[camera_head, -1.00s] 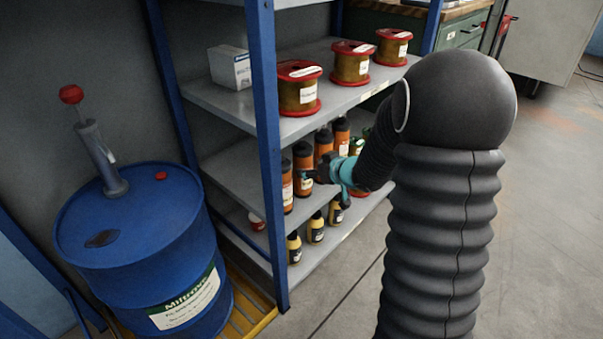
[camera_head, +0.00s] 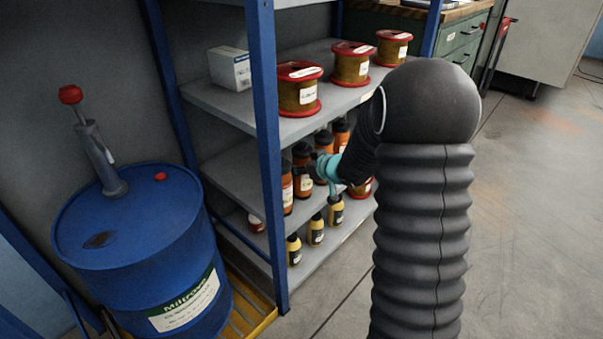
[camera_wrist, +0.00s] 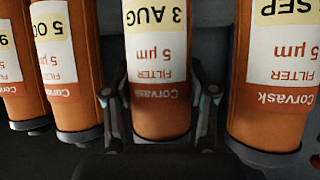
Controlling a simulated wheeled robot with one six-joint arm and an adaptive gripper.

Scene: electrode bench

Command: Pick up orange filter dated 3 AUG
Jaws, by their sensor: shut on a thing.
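The orange filter dated 3 AUG (camera_wrist: 158,75) stands in the middle of the wrist view, its label upside down there, with "FILTER 5 µm" and "Corvask" on it. My gripper (camera_wrist: 160,100) has one finger on each side of this filter and is shut on it. In the head view my gripper (camera_head: 312,170) reaches into the shelf's middle level among the orange filters (camera_head: 302,178). The arm and the fingers partly hide the held filter there, and its dates are too small to read.
In the wrist view, a SEP filter (camera_wrist: 278,75) stands close on the right and a filter dated 5 O… (camera_wrist: 68,70) close on the left. Yellow bottles (camera_head: 316,230) stand below, red spools (camera_head: 299,90) above. A blue post (camera_head: 267,150) and blue drum (camera_head: 135,245) are left.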

